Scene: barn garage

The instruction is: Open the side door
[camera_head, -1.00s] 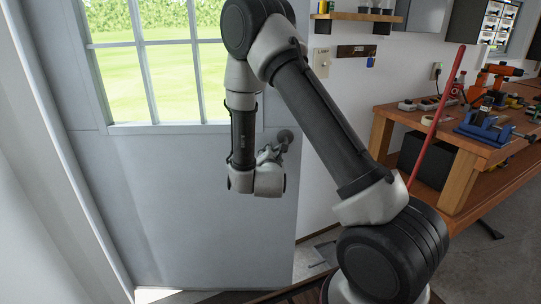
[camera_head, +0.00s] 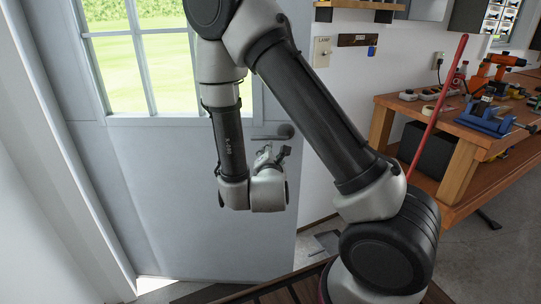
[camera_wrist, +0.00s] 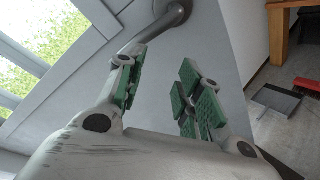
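The side door (camera_head: 170,210) is a pale grey panel with a paned window in its upper half. Its dark metal handle (camera_head: 285,131) sits near the right edge, with the lever pointing left and roughly level. In the wrist view the handle (camera_wrist: 178,14) shows at the top, its lever running down left toward one finger. My gripper (camera_head: 269,154) is just below the lever. In the wrist view my gripper (camera_wrist: 158,90) has its green-padded fingers apart, with nothing between them. I cannot tell whether a finger touches the lever or whether the door is ajar.
A wooden workbench (camera_head: 455,182) with tools stands at the right, and a red pole (camera_head: 437,105) leans by it. A light switch (camera_head: 322,52) is on the wall. A dustpan-like grey item (camera_head: 326,242) lies on the floor. Bright light shows at the door's lower left.

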